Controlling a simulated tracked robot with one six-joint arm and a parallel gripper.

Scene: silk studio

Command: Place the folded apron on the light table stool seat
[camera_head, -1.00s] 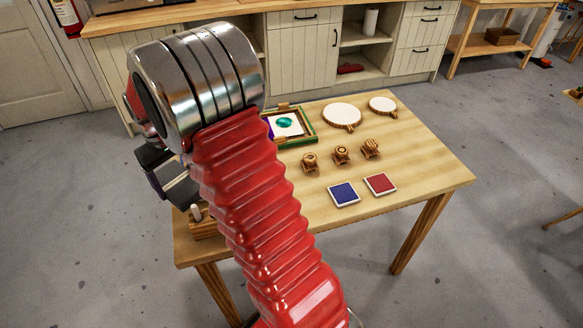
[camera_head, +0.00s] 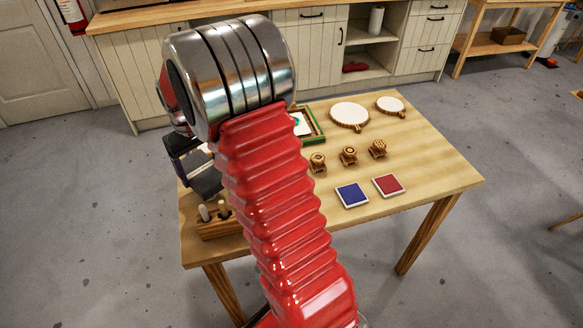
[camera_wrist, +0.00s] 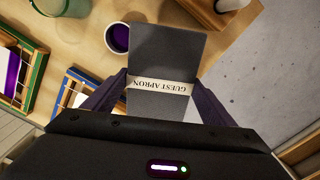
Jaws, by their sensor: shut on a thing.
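The folded apron (camera_wrist: 165,52) is a dark grey flat bundle with a pale band reading "GUEST APRON". My gripper (camera_wrist: 160,88) is shut on it, with one dark finger at each side of the band. In the head view the apron (camera_head: 207,182) shows as a small grey patch left of my arm, and my arm hides part of the gripper. In the wrist view the apron is over the wooden table's edge, with grey floor to the right. I cannot make out the light table stool in either view.
The wooden table (camera_head: 420,199) carries a wooden peg block (camera_head: 222,228), several stamps (camera_head: 348,155), blue (camera_head: 352,195) and red (camera_head: 388,185) pads, and white round hoops (camera_head: 349,116). A dark-filled cup (camera_wrist: 118,38) is beside the apron. Open floor (camera_head: 90,230) lies left.

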